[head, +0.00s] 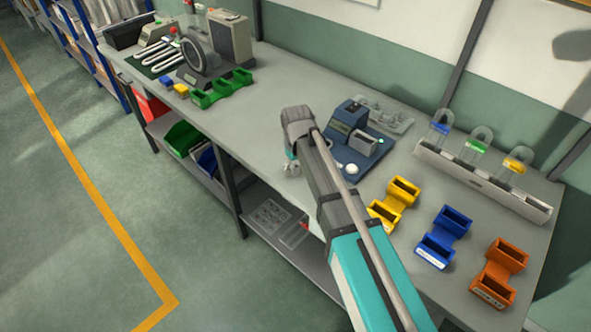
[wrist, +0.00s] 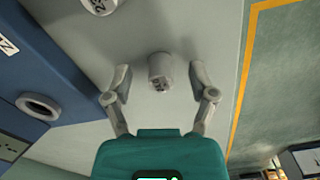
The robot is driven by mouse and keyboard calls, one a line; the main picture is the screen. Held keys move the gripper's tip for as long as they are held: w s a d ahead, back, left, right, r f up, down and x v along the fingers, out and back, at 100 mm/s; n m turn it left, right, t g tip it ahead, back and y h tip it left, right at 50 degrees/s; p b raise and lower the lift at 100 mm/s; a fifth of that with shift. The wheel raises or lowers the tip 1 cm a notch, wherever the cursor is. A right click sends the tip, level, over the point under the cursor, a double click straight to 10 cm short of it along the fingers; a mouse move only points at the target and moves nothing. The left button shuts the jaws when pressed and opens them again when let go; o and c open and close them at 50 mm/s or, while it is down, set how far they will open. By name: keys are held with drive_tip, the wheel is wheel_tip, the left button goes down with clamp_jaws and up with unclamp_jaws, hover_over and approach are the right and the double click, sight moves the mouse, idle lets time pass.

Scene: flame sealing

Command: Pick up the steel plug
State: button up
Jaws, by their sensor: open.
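A small grey cylindrical plug (wrist: 160,74) with dark marks stands on the bench top in the wrist view, between and beyond my fingertips. It looks like the steel plug. My gripper (wrist: 160,84) is open, with one finger on each side of the plug and a gap on both sides. In the head view my gripper (head: 292,169) hangs low over the bench near its front edge, and my arm and gripper hide most of the plug there. I cannot tell the exact height of the fingertips.
A second pale round piece (wrist: 98,4) is cut off at the top of the wrist view. A blue device (head: 358,138) stands right of my gripper. Yellow (head: 404,187), blue (head: 455,216) and orange (head: 508,252) holders are farther right. Bench (head: 262,128) left of my gripper is clear.

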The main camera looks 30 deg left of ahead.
drive_tip(key=shift+c, duration=0.3)
clamp_jaws()
drive_tip(key=shift+r, duration=0.2)
wheel_tip(320, 180, up, 2)
drive_tip(key=p, duration=0.2)
drive_tip(key=shift+r+p, duration=0.1)
drive_tip(key=shift+p, duration=0.25)
drive_tip(key=s+r+p, duration=1)
drive_tip(key=s, duration=0.4)
drive_tip(key=shift+d+r, duration=0.2)
drive_tip(key=shift+d, duration=0.05)
drive_tip(key=shift+f, duration=0.1)
idle(0.3)
